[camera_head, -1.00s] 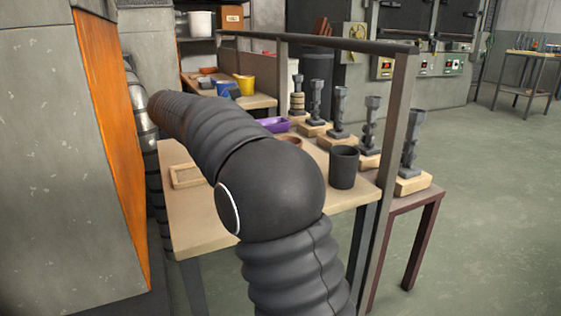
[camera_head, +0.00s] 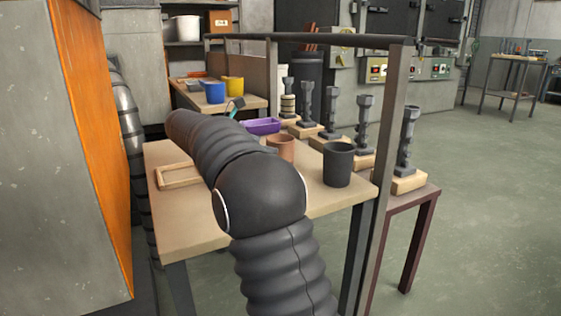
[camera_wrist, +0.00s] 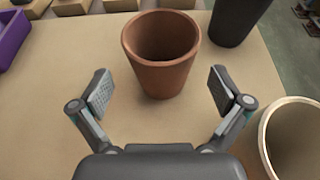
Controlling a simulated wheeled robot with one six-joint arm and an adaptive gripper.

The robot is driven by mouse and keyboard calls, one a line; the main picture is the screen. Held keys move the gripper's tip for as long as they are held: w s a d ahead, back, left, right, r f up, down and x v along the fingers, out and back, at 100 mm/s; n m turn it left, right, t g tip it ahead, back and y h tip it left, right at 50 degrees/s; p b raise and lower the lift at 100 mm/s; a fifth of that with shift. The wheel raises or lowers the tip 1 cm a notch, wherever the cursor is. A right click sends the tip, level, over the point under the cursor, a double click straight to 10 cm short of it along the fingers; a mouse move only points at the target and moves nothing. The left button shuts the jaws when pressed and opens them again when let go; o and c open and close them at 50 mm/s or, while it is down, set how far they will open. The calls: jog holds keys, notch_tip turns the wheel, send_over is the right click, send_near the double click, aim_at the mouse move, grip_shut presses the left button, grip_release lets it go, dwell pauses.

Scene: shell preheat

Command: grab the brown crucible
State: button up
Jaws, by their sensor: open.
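The brown crucible (camera_wrist: 160,75) stands upright on the wooden table in the wrist view, open end up. My gripper (camera_wrist: 160,92) is open, with one finger pad to each side of the crucible's near part. The crucible sits between and slightly beyond the fingertips, and I see gaps on both sides. In the head view the brown crucible (camera_head: 281,148) shows partly behind my arm, left of the dark crucible. My gripper is only partly seen there (camera_head: 236,106), beyond my arm.
A black crucible (camera_wrist: 240,18) stands behind on the right. A pale vessel (camera_wrist: 292,140) is close at the lower right. A purple tray (camera_head: 262,126), a wooden frame (camera_head: 180,177) and dark castings on wooden bases (camera_head: 362,130) are around. Upright posts (camera_head: 383,165) stand at the table's right edge.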

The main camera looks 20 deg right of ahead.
jog(key=b+x, duration=0.1)
jog(key=x, duration=0.4)
jog(key=shift+s+d+r+b, duration=0.15)
jog(key=shift+d+b, duration=0.05)
jog(key=shift+b, duration=0.1)
jog(key=c, duration=1.3)
jog(key=shift+c, duration=0.3)
jog(key=shift+r, duration=0.1)
